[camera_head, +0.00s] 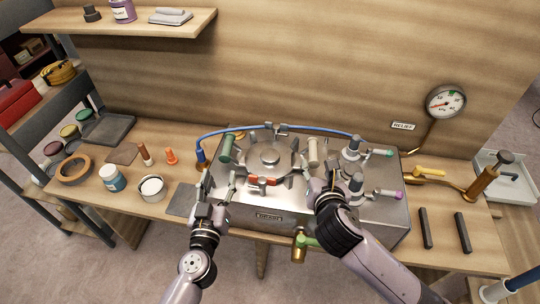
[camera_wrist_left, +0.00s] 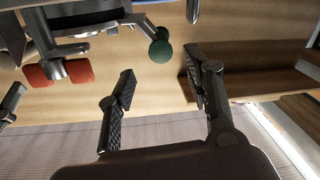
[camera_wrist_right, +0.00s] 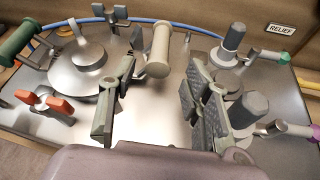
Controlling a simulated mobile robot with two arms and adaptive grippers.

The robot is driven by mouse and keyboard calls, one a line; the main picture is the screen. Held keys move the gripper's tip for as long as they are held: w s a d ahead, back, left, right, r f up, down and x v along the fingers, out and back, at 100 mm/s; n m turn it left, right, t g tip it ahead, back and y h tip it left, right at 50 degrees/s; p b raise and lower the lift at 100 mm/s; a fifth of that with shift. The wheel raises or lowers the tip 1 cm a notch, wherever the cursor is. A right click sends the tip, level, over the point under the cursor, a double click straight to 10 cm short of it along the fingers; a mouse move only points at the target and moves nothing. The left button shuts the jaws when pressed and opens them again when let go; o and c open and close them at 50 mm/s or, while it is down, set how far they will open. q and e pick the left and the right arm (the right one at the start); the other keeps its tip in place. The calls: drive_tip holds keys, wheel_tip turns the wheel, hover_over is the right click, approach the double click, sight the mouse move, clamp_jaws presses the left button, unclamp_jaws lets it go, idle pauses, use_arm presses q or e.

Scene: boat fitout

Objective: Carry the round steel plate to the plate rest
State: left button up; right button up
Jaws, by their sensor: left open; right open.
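The round steel plate (camera_head: 270,157) lies on top of the steel box (camera_head: 285,216), with clamp-like fittings around it. A green handle (camera_head: 228,148) stands at its left and a cream handle (camera_head: 313,150) at its right. My left gripper (camera_head: 219,188) is open and empty at the box's front left; in the left wrist view the green handle's end (camera_wrist_left: 160,47) lies beyond its fingers. My right gripper (camera_head: 328,186) is open; in the right wrist view the cream handle (camera_wrist_right: 158,50) lies just beyond its fingers. Two dark bars (camera_head: 425,228) (camera_head: 463,232), possibly the plate rest, lie at right.
Grey-capped valves (camera_head: 352,150) with green and purple levers stand on the box's right side. A blue hose (camera_head: 290,129) runs behind the plate. A red-tipped clamp (camera_wrist_right: 45,104) sits at the plate's front. A white cup (camera_head: 151,188) and jars stand left.

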sight(225, 159)
use_arm(q)
drive_tip(key=w, duration=0.6)
drive_tip(key=w+d, duration=0.1)
drive_tip(key=w, duration=0.2)
drive_tip(key=shift+w, duration=0.25)
use_arm(e)
drive_tip(key=x, duration=0.9)
drive_tip(key=shift+w+f, duration=0.1)
drive_tip(key=shift+w, duration=0.15)
use_arm(q)
drive_tip(key=shift+c, duration=0.3)
use_arm(e)
drive_tip(key=shift+c, duration=0.4)
use_arm(q)
clamp_jaws()
use_arm(e)
clamp_jaws()
use_arm(q)
drive_tip(key=shift+d+r, duration=0.1)
drive_tip(key=shift+r, duration=0.2)
use_arm(e)
drive_tip(key=shift+w+r, duration=0.1)
drive_tip(key=shift+r, duration=0.15)
